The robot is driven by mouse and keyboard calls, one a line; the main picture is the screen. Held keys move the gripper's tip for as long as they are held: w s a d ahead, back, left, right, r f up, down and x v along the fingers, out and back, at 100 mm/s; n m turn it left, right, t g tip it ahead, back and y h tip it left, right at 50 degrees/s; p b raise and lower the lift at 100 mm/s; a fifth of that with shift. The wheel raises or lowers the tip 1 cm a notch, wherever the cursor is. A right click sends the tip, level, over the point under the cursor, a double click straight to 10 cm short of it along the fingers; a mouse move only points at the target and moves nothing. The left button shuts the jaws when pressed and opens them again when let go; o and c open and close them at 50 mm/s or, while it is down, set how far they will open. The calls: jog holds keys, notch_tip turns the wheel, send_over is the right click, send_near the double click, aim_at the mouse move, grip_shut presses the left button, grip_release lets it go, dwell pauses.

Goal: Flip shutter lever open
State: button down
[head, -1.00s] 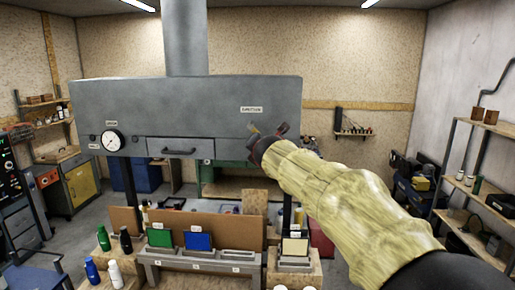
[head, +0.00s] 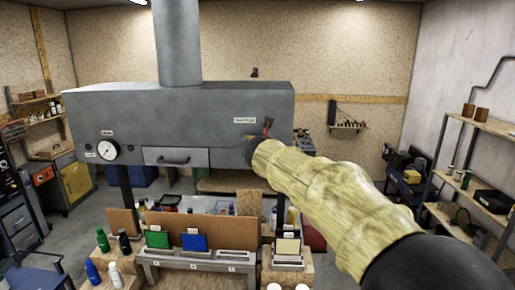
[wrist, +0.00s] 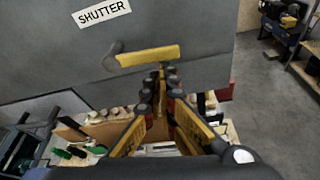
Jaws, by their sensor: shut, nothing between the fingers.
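The shutter lever (wrist: 150,56) is a yellow bar with a grey pivot end, on the grey hood face below the SHUTTER label (wrist: 102,11). In the wrist view it lies nearly level, pivot at left. My gripper (wrist: 162,84) is shut and empty, its fingertips just below the lever in the picture. I cannot tell whether they touch it. In the head view the SHUTTER label (head: 245,120) shows near the hood's right end. My wrist and forearm hide the lever and most of the gripper there.
The grey hood (head: 190,110) has a gauge (head: 107,150) and a drawer handle (head: 174,160). Below stand a slotted rack (head: 190,256) with green and blue plates, and several bottles (head: 103,240). Shelves (head: 470,170) line the right wall. Floor right of the hood looks free.

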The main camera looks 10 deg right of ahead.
dwell(0.7)
notch_tip(320, 180, down, 5)
jog(key=b, duration=0.4)
jog(key=r+v, duration=0.1)
jog(key=v, duration=0.9)
jog(key=shift+a, duration=0.3)
jog(key=shift+w+r, duration=0.1)
jog(key=shift+w, duration=0.05)
